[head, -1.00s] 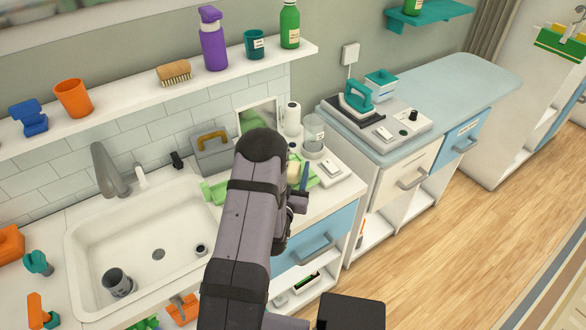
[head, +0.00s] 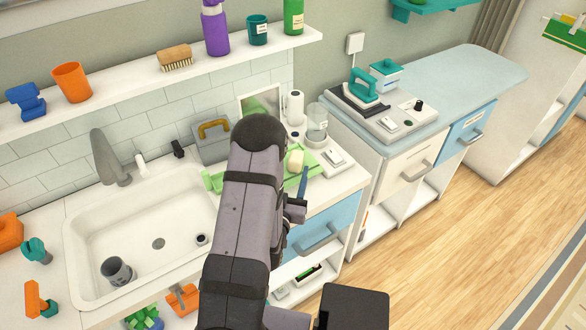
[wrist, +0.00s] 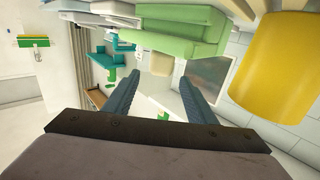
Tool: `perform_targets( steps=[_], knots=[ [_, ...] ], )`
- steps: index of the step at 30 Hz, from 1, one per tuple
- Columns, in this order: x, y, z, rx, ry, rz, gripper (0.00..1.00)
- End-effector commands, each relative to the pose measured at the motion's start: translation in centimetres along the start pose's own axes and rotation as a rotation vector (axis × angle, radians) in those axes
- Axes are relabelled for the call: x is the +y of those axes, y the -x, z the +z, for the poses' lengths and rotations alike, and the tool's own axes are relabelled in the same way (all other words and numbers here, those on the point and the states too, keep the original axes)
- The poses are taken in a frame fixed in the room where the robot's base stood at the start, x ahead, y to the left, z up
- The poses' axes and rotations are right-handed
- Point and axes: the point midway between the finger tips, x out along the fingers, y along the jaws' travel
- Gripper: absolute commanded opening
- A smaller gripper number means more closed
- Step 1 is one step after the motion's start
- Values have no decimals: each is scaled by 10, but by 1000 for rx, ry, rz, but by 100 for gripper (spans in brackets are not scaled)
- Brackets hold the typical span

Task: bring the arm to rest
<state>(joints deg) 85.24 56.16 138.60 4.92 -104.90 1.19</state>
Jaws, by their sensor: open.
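My arm rises from the bottom of the head view over the right side of the sink. My gripper (wrist: 162,88) shows in the wrist view with its two blue fingers apart and nothing between them. In the head view only one blue finger (head: 303,182) shows clearly, over the counter right of the sink; the arm hides the rest. A green tray (head: 318,157) and a cream block (head: 295,160) are close by it. In the wrist view a large yellow thing (wrist: 278,68) is near, right of the fingers, with a green surface (wrist: 180,38) above them.
The white sink (head: 85,235) holds a grey cup (head: 116,270). The wooden floor (head: 470,240) is clear.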

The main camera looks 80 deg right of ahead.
Motion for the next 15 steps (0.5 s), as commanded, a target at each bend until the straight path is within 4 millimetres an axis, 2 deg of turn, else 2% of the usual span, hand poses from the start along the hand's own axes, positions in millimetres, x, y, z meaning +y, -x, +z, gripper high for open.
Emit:
perform_targets(
  steps=[4, 15],
  knots=[
    [0, 6, 0, -1, 0, 0, 51],
    [0, 7, 0, 0, 0, 0, 51]
  ],
)
